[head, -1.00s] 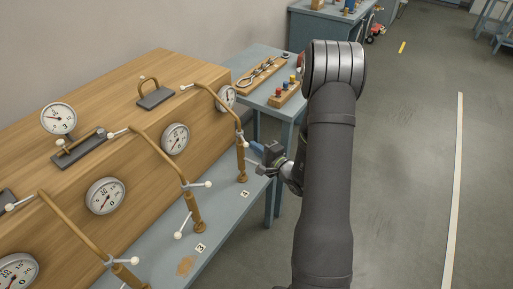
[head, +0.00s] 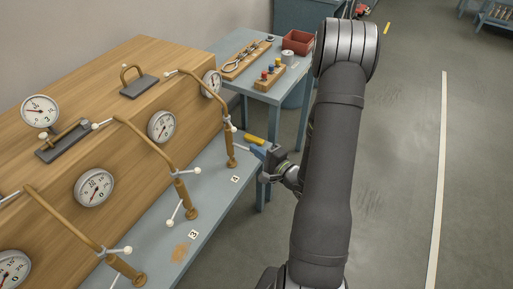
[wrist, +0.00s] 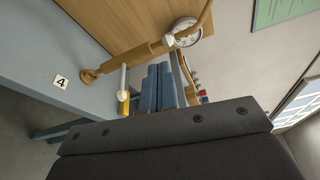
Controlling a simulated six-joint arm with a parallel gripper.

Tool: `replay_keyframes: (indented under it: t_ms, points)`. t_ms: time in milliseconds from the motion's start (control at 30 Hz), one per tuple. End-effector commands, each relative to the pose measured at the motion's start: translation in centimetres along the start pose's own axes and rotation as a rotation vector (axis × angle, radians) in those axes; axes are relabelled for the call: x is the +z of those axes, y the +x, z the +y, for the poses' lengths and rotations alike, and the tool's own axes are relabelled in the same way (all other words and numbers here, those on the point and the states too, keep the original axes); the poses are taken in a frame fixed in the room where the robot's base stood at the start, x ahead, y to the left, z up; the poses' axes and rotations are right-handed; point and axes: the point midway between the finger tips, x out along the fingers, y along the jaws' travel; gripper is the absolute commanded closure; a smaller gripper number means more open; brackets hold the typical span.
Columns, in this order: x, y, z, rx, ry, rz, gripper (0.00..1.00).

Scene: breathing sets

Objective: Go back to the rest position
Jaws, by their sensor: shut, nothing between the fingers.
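My gripper (head: 257,151) is at the right end of the grey-blue bench, close to the brass pipe stand (head: 229,150) by label 4. Its blue fingers (wrist: 164,86) are together with nothing between them in the wrist view. A white-knobbed lever (wrist: 122,82) of that stand shows just beside the fingers in the wrist view; I cannot tell if they touch. My dark arm (head: 330,160) reaches up and over on the right.
A wooden panel (head: 140,95) with several gauges and bent brass pipes fills the left. A small yellow piece (head: 254,140) shows just behind my gripper. A second table (head: 225,47) behind holds wooden racks and a red crate (head: 298,42).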

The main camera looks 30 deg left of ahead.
Motion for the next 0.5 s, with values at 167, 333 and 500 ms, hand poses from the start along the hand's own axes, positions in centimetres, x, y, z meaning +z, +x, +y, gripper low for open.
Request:
replay_keyframes:
  t_ms: [167,333,500]
  points:
    - [-0.02,0.02,-0.01,0.0,0.0,0.0,1.0]
    - [-0.04,0.03,-0.01,0.0,0.0,0.0,1.0]
    - [-0.43,0.54,-0.06,0.0,-0.001,0.0,1.0]
